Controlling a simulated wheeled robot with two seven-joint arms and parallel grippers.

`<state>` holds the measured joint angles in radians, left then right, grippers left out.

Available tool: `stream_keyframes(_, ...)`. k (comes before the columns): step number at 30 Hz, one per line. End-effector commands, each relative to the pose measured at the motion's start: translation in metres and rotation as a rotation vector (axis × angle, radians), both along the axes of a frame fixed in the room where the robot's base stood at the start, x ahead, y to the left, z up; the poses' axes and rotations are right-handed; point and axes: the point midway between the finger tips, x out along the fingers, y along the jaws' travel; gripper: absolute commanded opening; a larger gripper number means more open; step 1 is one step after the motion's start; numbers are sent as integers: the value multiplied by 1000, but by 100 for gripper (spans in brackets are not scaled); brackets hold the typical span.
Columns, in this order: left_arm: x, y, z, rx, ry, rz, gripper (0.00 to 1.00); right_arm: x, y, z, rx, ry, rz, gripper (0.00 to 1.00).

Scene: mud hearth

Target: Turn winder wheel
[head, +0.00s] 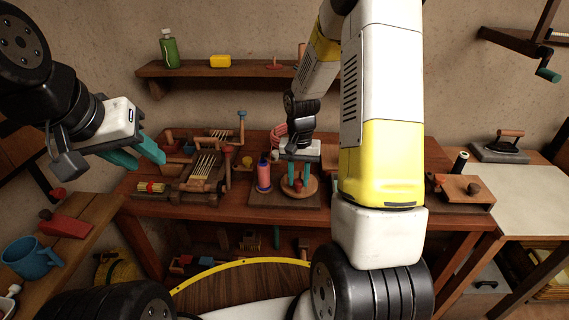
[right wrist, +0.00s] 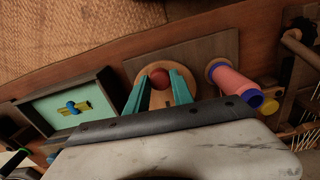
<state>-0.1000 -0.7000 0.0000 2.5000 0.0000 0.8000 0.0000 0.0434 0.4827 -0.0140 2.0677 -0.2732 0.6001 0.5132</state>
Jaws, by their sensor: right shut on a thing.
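The winder wheel (head: 312,188) is a round, light wooden disc on a dark board (head: 268,202) on the workbench. In the right wrist view the wheel (right wrist: 184,93) carries a red knob (right wrist: 160,78). My right gripper (head: 298,184) reaches down over the wheel, and its teal fingers (right wrist: 160,80) are shut on that knob, one on each side. A pink spool with blue ends (head: 264,180) stands upright on the same board, beside the wheel. My left gripper (head: 140,157) is open and empty, raised at the left, apart from the winder.
A small loom-like frame with pale threads (head: 203,167) stands left of the winder. A tray with a blue and yellow piece (right wrist: 70,106) lies beside the board. A shelf (head: 235,70) hangs behind. A blue mug (head: 30,257) stands at the lower left.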

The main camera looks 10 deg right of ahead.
Motion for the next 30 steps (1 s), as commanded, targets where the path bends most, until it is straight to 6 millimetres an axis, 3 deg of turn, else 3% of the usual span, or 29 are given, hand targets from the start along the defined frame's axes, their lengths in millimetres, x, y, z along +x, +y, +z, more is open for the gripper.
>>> stream_keyframes(30, 0, 0, 0, 0, 0, 0, 36, 7, -41, 1, -2, -4, 962, 0)
